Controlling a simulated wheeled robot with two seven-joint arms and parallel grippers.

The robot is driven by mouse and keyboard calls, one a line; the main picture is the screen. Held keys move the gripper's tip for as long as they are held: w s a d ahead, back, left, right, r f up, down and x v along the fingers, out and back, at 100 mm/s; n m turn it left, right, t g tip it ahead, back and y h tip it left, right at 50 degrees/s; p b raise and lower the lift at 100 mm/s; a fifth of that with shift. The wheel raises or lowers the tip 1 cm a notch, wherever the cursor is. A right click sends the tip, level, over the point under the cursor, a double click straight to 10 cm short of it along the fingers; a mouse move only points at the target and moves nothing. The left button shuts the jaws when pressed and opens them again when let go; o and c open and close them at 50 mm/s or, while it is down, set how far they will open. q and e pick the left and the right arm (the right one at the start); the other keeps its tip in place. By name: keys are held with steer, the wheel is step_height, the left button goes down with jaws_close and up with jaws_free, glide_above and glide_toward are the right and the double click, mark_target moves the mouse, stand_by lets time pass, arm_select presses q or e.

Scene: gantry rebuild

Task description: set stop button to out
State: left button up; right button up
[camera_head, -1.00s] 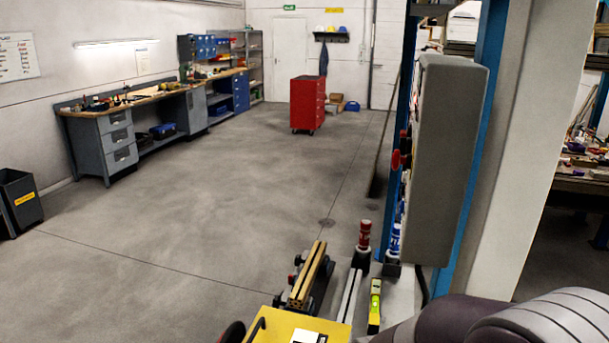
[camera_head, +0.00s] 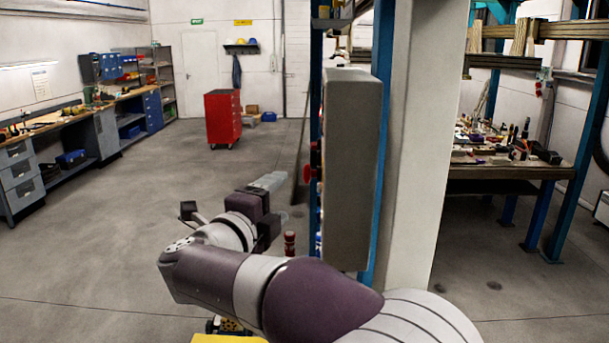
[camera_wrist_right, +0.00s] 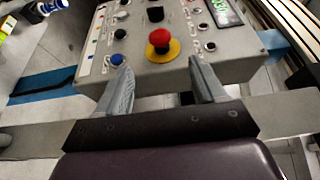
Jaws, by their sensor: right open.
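The stop button (camera_wrist_right: 159,38) is a red mushroom head on a yellow disc, on the sloping face of a grey control box (camera_wrist_right: 150,72) in the right wrist view. Its in or out position cannot be told. In the head view the box (camera_head: 352,165) shows from the side, with a red knob (camera_head: 308,173), probably the button, at its left edge. My right gripper (camera_head: 270,195) is open and empty, left of the box. In the wrist view its fingers (camera_wrist_right: 160,66) point at the panel, either side of and short of the button. My left gripper is out of view.
Other small knobs and a green display (camera_wrist_right: 224,12) surround the button. A blue post (camera_head: 383,120) and a white column (camera_head: 425,150) stand right of the box. A red cabinet (camera_head: 223,118) stands far back. The floor at left is clear.

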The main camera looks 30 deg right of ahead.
mark_target(312, 174)
steer(key=p+x, duration=0.5)
steer(key=x, duration=0.7)
steer(key=shift+w, duration=0.1)
jaws_close()
steer(key=shift+w+a+b, duration=0.25)
steer(key=shift+a+b, duration=0.05)
steer(key=shift+a, duration=0.1)
steer(key=shift+c, duration=1.8)
jaws_free()
steer(key=o, duration=0.4)
steer(key=shift+a, duration=0.1)
steer(key=shift+c, duration=0.2)
steer(key=shift+w+a, duration=0.15)
